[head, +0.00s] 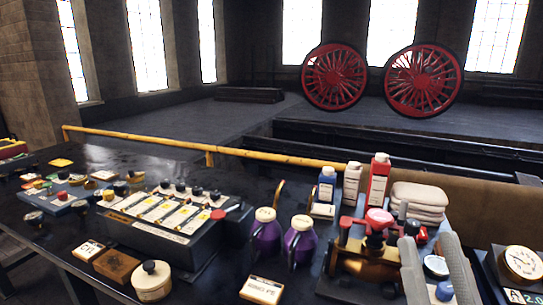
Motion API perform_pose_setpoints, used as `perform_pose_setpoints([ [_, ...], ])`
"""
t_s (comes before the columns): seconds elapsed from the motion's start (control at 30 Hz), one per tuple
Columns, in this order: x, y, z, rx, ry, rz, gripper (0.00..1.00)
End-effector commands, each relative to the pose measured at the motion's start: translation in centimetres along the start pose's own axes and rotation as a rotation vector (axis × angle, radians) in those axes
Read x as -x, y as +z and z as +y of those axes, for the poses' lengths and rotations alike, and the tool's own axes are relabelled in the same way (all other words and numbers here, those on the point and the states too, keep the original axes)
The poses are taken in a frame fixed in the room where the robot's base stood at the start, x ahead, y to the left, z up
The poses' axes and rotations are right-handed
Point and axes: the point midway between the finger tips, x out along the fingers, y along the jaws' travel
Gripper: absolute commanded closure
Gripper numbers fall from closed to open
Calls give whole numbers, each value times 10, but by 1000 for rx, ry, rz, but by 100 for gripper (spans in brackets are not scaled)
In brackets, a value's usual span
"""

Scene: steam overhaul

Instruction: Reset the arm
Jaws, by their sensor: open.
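The dark workbench (110,158) fills the lower part of the view and carries many small items. Two purple jars with cream lids, a left one (265,238) and a right one (299,243), stand upright near its middle.
A grey control box (160,238) with knobs stands left of the jars. Bottles, including a red one (377,180), and folded cloths (417,202) stand at the back right. A dial (522,262) is at the right edge. A yellow rail (200,146) runs behind; red wheels (334,77) stand beyond.

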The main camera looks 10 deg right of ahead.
Motion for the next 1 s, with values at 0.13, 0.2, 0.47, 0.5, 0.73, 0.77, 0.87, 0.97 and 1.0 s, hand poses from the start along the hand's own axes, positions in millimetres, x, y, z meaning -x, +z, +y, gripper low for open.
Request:
perform_pose_setpoints([
  [0.13, 58, 30, -15, 35, -48, -207, 49],
  [0.2, 86, 41, -21, 47, -66, -299, 49],
  [0.47, 193, 54, -39, 61, -109, -617, 49],
  [0.5, 209, 53, -41, 59, -112, -663, 49],
  [0.73, 295, 33, -52, 29, -101, -901, 49],
  [0.77, 304, 30, -52, 25, -97, -927, 49],
  [0.87, 329, 21, -54, 14, -82, -1001, 49],
  [0.97, 345, 16, -52, 14, -72, -1047, 49],
  [1.0, 349, 14, -52, 15, -69, -1058, 49],
])
